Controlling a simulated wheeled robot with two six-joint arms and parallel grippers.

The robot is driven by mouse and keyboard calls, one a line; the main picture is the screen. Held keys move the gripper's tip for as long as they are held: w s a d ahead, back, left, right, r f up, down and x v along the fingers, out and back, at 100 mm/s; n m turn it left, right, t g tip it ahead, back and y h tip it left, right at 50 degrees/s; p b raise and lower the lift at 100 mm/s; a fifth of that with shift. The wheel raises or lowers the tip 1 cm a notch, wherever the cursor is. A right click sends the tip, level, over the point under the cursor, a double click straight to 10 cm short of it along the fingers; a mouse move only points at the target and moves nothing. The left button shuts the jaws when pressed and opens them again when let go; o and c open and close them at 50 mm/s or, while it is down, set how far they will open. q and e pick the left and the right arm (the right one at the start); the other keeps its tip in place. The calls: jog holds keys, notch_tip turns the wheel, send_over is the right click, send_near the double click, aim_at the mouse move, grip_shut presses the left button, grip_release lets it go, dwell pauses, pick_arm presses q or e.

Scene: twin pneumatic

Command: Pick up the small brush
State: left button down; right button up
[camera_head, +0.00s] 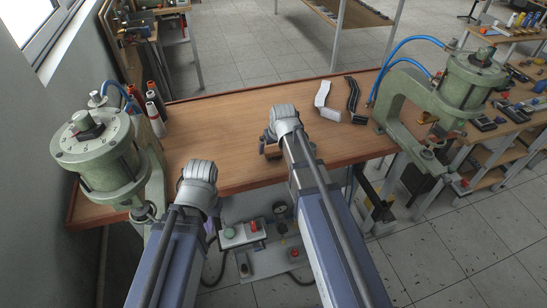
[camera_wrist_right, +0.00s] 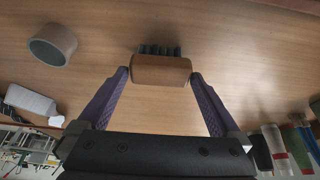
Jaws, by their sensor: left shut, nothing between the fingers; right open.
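The small brush (camera_wrist_right: 160,70) is a brown wooden block with dark bristles, lying on the wooden bench in the right wrist view. My right gripper (camera_wrist_right: 161,77) is open, with its two purple fingers on either side of the block. The fingertips are at or very close to its ends; I cannot tell if they touch. In the head view a brown part of the brush (camera_head: 273,151) shows beside my right wrist, which hides most of it. My left gripper (camera_head: 210,226) is shut and empty in front of the bench's near edge, mostly hidden by my left wrist.
A grey ring (camera_wrist_right: 52,46) lies on the bench in the right wrist view. Green presses stand at the left (camera_head: 95,150) and right (camera_head: 440,95) ends. Bottles (camera_head: 153,110) stand at the back left. White (camera_head: 323,97) and black (camera_head: 352,95) pieces lie back right. The bench's left middle is clear.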

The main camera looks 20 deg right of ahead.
aim_at(273, 148)
jog(key=shift+b+x, duration=0.45)
jog(key=shift+x, duration=0.5)
pick_arm(q)
jog(key=shift+f, duration=0.8)
pick_arm(e)
jog(key=shift+r, duration=0.1)
jog(key=shift+c, duration=0.2)
